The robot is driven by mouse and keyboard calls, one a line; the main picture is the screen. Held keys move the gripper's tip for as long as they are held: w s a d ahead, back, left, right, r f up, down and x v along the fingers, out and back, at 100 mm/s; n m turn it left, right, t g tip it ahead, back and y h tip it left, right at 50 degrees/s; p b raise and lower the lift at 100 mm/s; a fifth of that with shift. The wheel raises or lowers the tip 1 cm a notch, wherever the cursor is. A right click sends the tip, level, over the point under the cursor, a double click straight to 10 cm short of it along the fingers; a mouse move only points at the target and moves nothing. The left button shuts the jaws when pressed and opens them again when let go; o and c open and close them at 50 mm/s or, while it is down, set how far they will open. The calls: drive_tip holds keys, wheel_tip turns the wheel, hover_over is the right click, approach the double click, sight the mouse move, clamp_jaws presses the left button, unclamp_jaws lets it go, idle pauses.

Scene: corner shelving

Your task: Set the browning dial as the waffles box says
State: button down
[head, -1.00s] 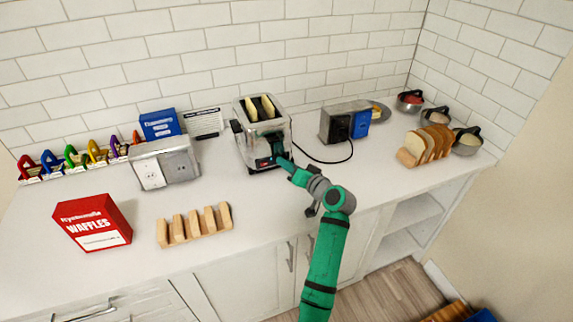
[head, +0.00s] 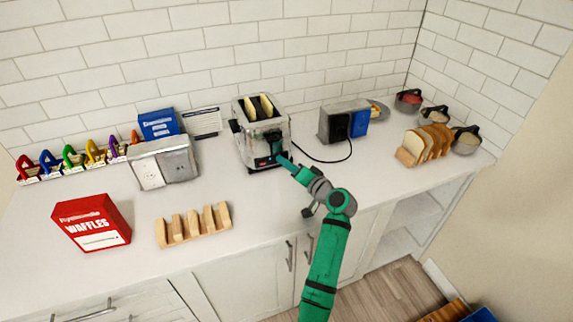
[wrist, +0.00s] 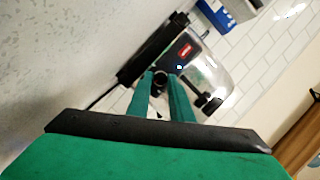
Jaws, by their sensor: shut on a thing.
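The silver toaster (head: 250,147) stands against the tiled wall with two pale slices in its top slots. It also shows tilted in the wrist view (wrist: 208,62), with a red label on its front. My gripper (head: 281,157) is at the toaster's front face. In the wrist view its green fingers (wrist: 162,80) are closed around the dark browning dial (wrist: 160,79). The fingers hide much of the dial, and its setting cannot be read. The red waffles box (head: 92,222) stands at the front left of the counter; its small print is too small to read.
A toast rack (head: 194,226) and a metal outlet box (head: 165,163) are left of the toaster. A black cable runs right to another metal box (head: 338,122). Bread slices (head: 428,146) and bowls are at the right. The counter between toaster and bread is mostly clear.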

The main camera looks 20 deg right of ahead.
drive_tip(key=c, duration=1.6)
unclamp_jaws()
drive_tip(key=shift+w+a+f, duration=0.1)
drive_tip(key=shift+a+f, duration=0.15)
drive_tip(key=shift+d+r, duration=0.1)
drive_tip(key=v, duration=1.1)
